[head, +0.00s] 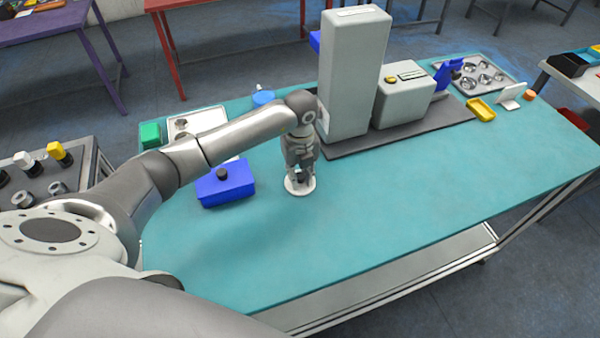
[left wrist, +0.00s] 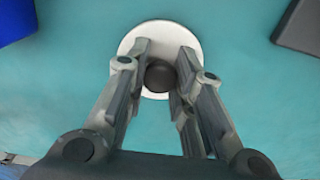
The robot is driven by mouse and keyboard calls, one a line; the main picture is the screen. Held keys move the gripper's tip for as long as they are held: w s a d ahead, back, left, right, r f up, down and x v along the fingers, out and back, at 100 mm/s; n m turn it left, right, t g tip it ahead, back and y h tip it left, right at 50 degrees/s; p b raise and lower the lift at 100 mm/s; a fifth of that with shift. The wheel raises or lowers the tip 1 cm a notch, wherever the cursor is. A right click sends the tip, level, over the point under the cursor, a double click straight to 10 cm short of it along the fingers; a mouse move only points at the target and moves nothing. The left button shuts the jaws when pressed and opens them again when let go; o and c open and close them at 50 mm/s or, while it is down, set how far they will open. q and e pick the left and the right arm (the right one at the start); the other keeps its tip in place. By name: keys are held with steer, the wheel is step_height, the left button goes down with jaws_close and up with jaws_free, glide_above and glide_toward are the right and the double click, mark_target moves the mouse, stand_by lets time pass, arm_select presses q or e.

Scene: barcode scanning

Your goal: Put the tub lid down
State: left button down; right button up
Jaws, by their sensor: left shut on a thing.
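The tub lid is a round white disc with a dark knob; it is in the head view (head: 293,189) near the middle of the teal table (head: 390,205), and in the left wrist view (left wrist: 138,40). My left gripper (head: 299,176) points straight down and is shut on the knob, with a finger on each side of it in the left wrist view (left wrist: 160,75). The lid looks level and is at or very near the tabletop; I cannot tell whether it touches. My right gripper is not in view.
A blue box (head: 226,188) with a dark knob stands just left of the lid. A tall grey machine (head: 352,75) on a dark mat (head: 345,150) stands behind and to the right. A yellow tray (head: 481,110) lies far right. The table's front and right are clear.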

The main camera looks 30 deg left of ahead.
mark_target(300, 175)
arm_select(q)
steer(key=c, duration=1.3)
jaws_free()
steer(key=shift+o, duration=0.2)
steer(key=shift+w+r, duration=0.1)
steer(key=shift+r, duration=0.2)
step_height(300, 175, up, 12)
steer(key=b, duration=0.3)
steer(key=shift+f+b, duration=0.25)
steer(key=shift+b, duration=0.1)
